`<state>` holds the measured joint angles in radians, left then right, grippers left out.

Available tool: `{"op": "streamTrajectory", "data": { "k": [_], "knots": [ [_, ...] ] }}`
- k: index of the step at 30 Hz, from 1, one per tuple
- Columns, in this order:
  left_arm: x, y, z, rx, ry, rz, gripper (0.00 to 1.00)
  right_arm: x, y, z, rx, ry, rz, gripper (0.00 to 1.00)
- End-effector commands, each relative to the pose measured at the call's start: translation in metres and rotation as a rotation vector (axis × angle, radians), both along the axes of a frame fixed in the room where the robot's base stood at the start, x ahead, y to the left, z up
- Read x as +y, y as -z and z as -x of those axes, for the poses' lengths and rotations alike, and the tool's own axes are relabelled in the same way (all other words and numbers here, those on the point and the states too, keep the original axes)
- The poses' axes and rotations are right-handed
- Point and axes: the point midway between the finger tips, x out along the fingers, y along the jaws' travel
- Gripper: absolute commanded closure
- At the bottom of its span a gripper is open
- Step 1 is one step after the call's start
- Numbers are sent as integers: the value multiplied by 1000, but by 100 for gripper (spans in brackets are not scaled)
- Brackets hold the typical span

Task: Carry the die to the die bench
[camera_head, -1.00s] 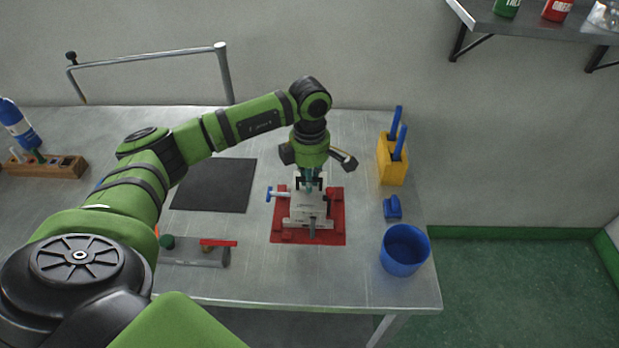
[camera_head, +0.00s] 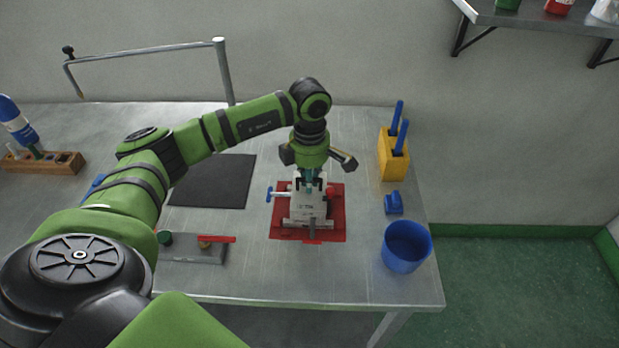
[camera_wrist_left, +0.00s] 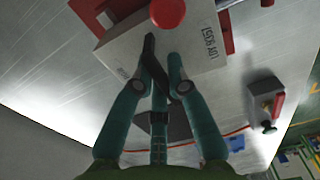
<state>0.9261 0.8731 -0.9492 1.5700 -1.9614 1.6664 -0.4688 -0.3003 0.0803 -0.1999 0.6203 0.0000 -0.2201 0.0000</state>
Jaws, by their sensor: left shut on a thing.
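The die is a pale grey block (camera_head: 308,207) with a blue-tipped T-handle on its left and a red knob on its right. It is at the red mat (camera_head: 279,233) on the bench; I cannot tell whether it touches the mat. My left gripper (camera_head: 309,181) points down from above and is shut on the top of the die. In the left wrist view, the teal fingers (camera_wrist_left: 160,85) close around a dark handle beside the die's labelled pale face (camera_wrist_left: 190,45). The fingers hide part of the handle. My right gripper is not in view.
A black mat (camera_head: 213,182) lies left of the red one. A grey fixture with a red lever (camera_head: 216,240) is at front left. A blue cup (camera_head: 406,248), small blue object (camera_head: 394,203) and yellow holder (camera_head: 393,163) stand right. A wooden rack (camera_head: 45,162) is far left.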

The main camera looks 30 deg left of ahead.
Motion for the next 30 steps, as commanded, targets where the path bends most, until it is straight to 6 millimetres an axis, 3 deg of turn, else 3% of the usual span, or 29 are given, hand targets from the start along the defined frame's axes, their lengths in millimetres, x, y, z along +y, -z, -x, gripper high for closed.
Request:
{"op": "streamTrajectory", "data": {
  "k": [5, 6, 7, 8, 20, 30],
  "knots": [
    [0, 1, -2, -7, -1, 2, 100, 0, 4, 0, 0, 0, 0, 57],
    [0, 0, -2, -8, -1, 2, 73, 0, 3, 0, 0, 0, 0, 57],
    [0, 0, -2, -7, -1, 2, 61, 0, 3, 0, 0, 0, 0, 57],
    [0, 0, -2, -7, -1, 2, 57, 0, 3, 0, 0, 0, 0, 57],
    [0, 0, 1, 2, 0, -1, 57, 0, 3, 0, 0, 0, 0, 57],
    [0, -66, -2, -8, 0, 0, 57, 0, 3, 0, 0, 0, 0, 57]
  ]
}}
